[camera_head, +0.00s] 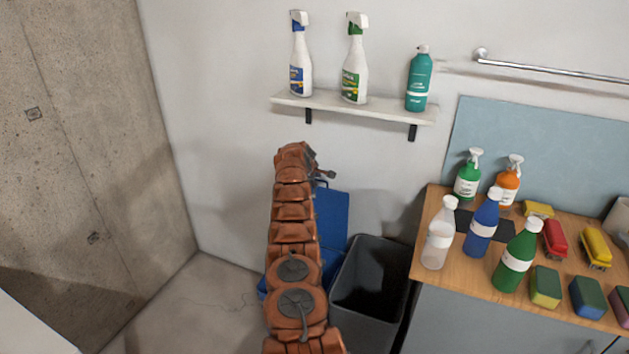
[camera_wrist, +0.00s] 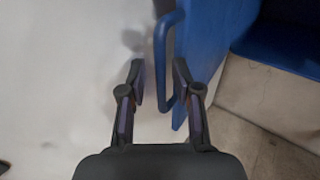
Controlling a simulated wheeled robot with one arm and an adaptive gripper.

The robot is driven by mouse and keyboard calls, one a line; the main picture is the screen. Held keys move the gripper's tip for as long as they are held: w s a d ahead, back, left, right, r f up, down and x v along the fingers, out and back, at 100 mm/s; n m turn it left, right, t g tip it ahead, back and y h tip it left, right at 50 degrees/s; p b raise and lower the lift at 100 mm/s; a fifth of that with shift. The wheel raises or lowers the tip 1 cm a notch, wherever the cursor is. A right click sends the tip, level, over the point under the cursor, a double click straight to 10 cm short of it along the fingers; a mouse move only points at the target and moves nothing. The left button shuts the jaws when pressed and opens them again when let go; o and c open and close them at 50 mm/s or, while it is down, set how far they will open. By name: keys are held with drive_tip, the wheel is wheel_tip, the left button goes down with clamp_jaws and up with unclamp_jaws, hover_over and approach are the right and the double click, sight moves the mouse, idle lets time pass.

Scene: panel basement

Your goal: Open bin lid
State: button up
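A blue bin (camera_head: 262,286) stands on the floor, mostly hidden behind my arm. Its blue lid (camera_head: 334,217) shows as a raised, steeply tilted panel right of my arm. In the wrist view, the lid (camera_wrist: 212,40) bears a blue loop handle (camera_wrist: 163,62). My gripper (camera_wrist: 158,75) has its two fingers apart, one on each side of the handle. The right finger is close to the lid panel; I cannot tell whether it touches. In the head view, my gripper (camera_head: 325,176) is small and partly hidden near the lid's top edge.
An open grey bin (camera_head: 368,290) stands just right of the blue bin. A wooden-topped counter (camera_head: 455,273) with bottles and sponges is further right. A wall shelf (camera_head: 330,103) holds spray bottles (camera_head: 354,62) above. A concrete wall (camera_head: 85,150) is at left, with clear floor beside it.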

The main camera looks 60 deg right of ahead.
drive_tip(key=shift+s+f, duration=0.15)
drive_tip(key=shift+a, duration=0.1)
drive_tip(key=w+v, duration=0.1)
drive_tip(key=v, duration=1.1)
drive_tip(key=shift+s, duration=0.45)
idle(0.3)
